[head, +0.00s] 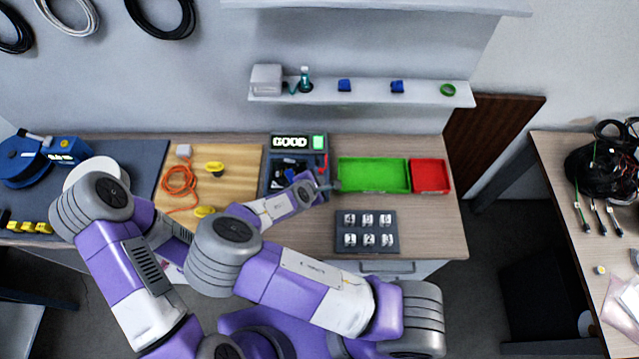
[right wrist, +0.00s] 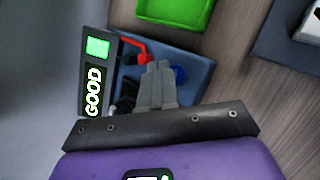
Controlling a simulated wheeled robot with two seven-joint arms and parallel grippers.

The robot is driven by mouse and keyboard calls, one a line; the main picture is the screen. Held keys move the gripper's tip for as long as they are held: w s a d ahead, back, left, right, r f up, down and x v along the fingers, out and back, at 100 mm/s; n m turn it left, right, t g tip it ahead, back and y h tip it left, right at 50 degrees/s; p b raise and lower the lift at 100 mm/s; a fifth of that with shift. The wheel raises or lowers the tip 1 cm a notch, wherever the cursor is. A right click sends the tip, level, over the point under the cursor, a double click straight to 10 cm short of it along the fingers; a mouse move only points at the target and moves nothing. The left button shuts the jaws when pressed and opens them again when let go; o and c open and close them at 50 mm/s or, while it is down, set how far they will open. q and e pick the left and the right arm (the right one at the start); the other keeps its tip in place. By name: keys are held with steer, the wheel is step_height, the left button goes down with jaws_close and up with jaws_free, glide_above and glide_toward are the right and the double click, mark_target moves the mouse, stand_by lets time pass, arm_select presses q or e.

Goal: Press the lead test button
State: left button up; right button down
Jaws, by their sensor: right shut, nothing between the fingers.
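The lead tester (head: 268,186) stands at the back middle of the bench. Its display (head: 291,142) reads GOOD in white, with a lit green square beside it; the display also shows in the right wrist view (right wrist: 95,80). A blue round button (right wrist: 180,74) is on the tester's face, partly beside my fingers in the right wrist view. My right gripper (head: 333,186) is shut and empty, low over the tester's right side. In the right wrist view its fingertips (right wrist: 158,66) are close beside the button; I cannot tell whether they touch it. My left gripper is not in view.
A red lever-like part (right wrist: 135,48) rises from the tester near my fingers. A green tray (head: 372,176) and a red tray (head: 430,176) are to the right. A wooden board (head: 230,163) with an orange cable (head: 179,182) is left.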

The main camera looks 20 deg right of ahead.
steer(key=shift+r, duration=0.1)
step_height(320, 180, up, 5)
steer(key=p, duration=0.4)
stand_by(0.3)
stand_by(0.8)
